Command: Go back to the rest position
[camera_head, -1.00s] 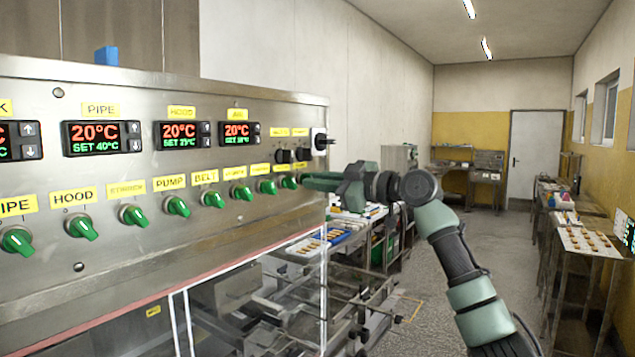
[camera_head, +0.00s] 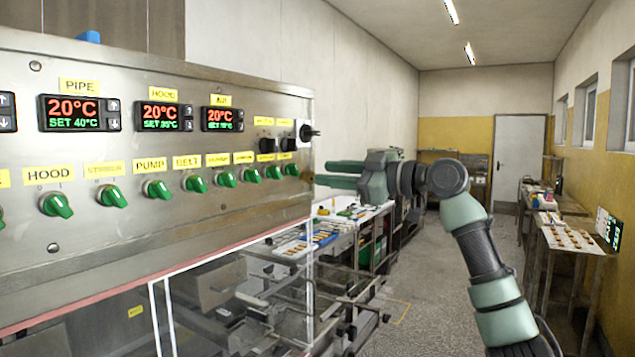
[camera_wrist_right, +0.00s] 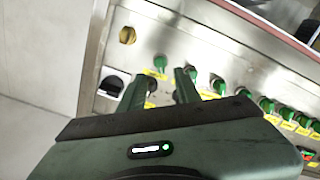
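My right gripper (camera_head: 322,174) is just right of the control panel's (camera_head: 180,225) right edge in the head view. Its two green fingers are apart with nothing between them. In the right wrist view the spread fingers (camera_wrist_right: 158,82) overlap the panel's knob rows in the picture; a small gap to the panel cannot be judged there. The steel panel carries a row of green knobs (camera_head: 194,183) and lit red and green displays (camera_head: 74,113). A black switch (camera_head: 308,132) sits at its upper right edge. My left gripper is in neither view.
Below the panel is a clear-sided machine frame (camera_head: 235,300) with rods and handles. Beyond it stand worktables with trays (camera_head: 305,240). A table with a tray of small pieces (camera_head: 567,238) is along the right wall. The floor aisle (camera_head: 440,280) between is clear.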

